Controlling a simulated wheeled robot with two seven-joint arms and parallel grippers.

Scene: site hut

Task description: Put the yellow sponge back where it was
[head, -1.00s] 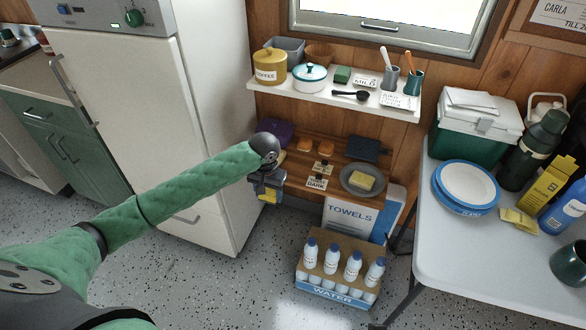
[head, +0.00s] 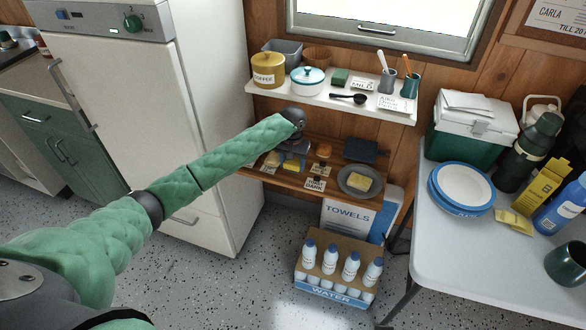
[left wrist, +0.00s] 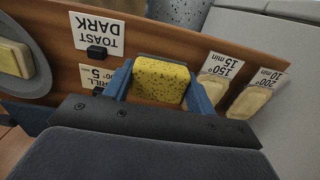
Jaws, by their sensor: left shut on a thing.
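My left gripper (head: 290,167) is at the lower wooden shelf (head: 268,180), left of its middle. It is shut on a speckled yellow sponge (left wrist: 160,82), whose sides touch the blue fingers in the left wrist view. The sponge is over the shelf board, between a grill card (left wrist: 97,77) and a "150° 15 min" card (left wrist: 222,66). I cannot tell whether it touches the board. A grey plate (head: 345,187) with a pale yellow block (head: 360,183) stands on the shelf to the right. My right gripper is not in view.
A "TOAST DARK" card (left wrist: 97,34) and tan bread-like pieces (left wrist: 248,103) lie close by. A white upper shelf (head: 300,93) with pots and cups hangs above. The fridge (head: 215,110) stands left. A water-bottle box (head: 335,292) is on the floor below.

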